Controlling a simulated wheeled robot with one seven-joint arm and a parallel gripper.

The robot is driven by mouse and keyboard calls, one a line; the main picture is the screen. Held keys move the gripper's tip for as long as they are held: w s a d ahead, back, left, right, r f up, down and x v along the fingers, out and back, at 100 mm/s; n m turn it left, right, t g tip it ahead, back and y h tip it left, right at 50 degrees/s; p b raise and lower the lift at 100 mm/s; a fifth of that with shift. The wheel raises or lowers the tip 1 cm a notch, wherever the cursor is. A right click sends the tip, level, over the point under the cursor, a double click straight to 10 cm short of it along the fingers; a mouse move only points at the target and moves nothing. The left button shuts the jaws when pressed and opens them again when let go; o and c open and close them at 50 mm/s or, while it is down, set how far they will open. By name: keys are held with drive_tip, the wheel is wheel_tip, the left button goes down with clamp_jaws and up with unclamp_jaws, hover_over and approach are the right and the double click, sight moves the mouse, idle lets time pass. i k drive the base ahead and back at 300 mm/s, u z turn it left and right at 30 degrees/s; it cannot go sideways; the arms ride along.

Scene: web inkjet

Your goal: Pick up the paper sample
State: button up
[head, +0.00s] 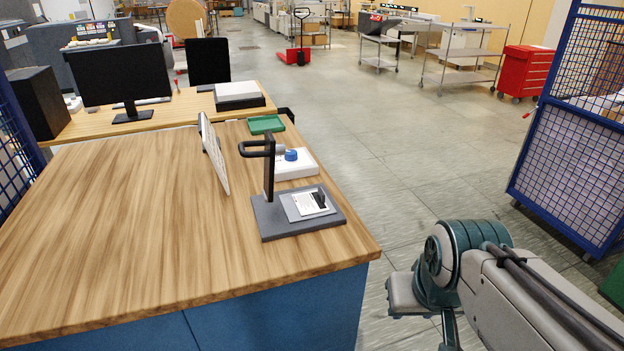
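A small white sheet (308,203) with dark print lies on the grey base (272,218) of a stand near the right edge of the wooden table. It looks like the paper sample, though I cannot be sure. A small black piece (319,198) sits on its right part. A black upright with a looped handle (268,165) rises from the base just behind the sheet. My arm is at the lower right, beside the table and apart from the sheet. My gripper does not show clearly in the head view.
On the wooden table (120,240), a tilted white panel (213,152) stands left of the stand. A white device with a blue knob (291,155) and a green tray (266,124) are behind. The table's left half is clear. A blue mesh cage (575,150) stands right; open floor lies between.

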sight(311, 202)
drive_tip(key=i, duration=0.45)
drive_tip(key=u, duration=1.25)
drive_tip(key=k, duration=0.3)
drive_tip(key=z, duration=0.55)
drive_tip(key=i, duration=0.5)
drive_tip(key=z, duration=0.05)
